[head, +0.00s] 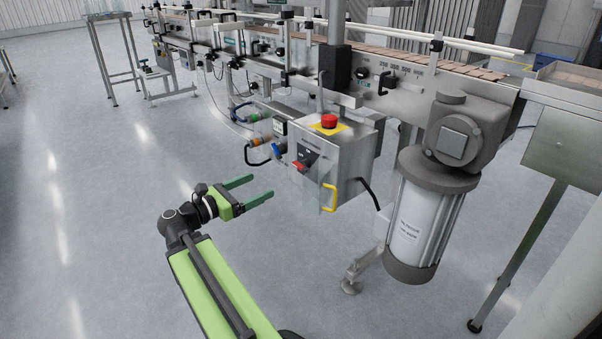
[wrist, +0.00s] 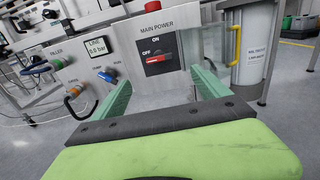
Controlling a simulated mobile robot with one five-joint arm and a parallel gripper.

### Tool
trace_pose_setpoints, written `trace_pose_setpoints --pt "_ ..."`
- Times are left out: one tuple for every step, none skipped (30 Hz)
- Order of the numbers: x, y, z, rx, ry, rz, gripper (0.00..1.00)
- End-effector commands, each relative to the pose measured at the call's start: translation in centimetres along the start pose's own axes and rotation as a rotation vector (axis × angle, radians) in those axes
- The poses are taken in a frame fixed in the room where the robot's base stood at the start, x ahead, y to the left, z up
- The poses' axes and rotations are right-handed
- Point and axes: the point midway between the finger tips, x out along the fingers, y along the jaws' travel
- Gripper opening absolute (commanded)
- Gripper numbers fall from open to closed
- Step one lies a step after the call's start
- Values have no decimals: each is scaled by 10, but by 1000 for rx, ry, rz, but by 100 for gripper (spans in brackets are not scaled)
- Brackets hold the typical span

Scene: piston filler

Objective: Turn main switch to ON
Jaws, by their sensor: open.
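The main switch (wrist: 160,58) is a red handle on a black plate under the label MAIN POWER, with ON above it and OFF to its left. Its red handle lies nearly level, toward the OFF side. In the head view the switch (head: 302,163) is on the front of a steel control box (head: 347,147). My gripper (head: 262,190) is open and empty, to the left of the box and apart from it. In the wrist view its two green fingers (wrist: 160,88) point toward the panel, with the switch beyond and between them. Nothing hides the switch.
A red emergency button (head: 329,121) sits on top of the box. A yellow handle (head: 329,198) is at the box's right front. Hose fittings (head: 262,140) and a pressure display (wrist: 97,46) lie left of the switch. A motor (head: 418,215) stands right. Open floor lies left.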

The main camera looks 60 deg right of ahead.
Motion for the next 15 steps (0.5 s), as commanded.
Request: trace_pose_setpoints --pt "8 0 0 1 1 -2 85" --pt "13 -1 0 1 1 -4 85" --pt "22 -1 0 1 1 -4 85" --pt "29 -1 0 1 1 -4 85" --pt "37 -1 0 1 1 -5 85" --pt "47 0 0 1 2 -5 85" --pt "55 -1 0 2 2 -5 85" --pt "62 0 0 2 2 -4 85" --pt "73 0 0 2 2 -4 85" --pt "80 0 0 2 2 -4 85" --pt "88 0 -1 2 2 -5 85" --pt "98 0 -1 2 2 -4 85" --pt "106 0 -1 2 2 -4 85" --pt "113 0 -1 2 2 -3 85" --pt "122 0 -1 2 2 -4 85"
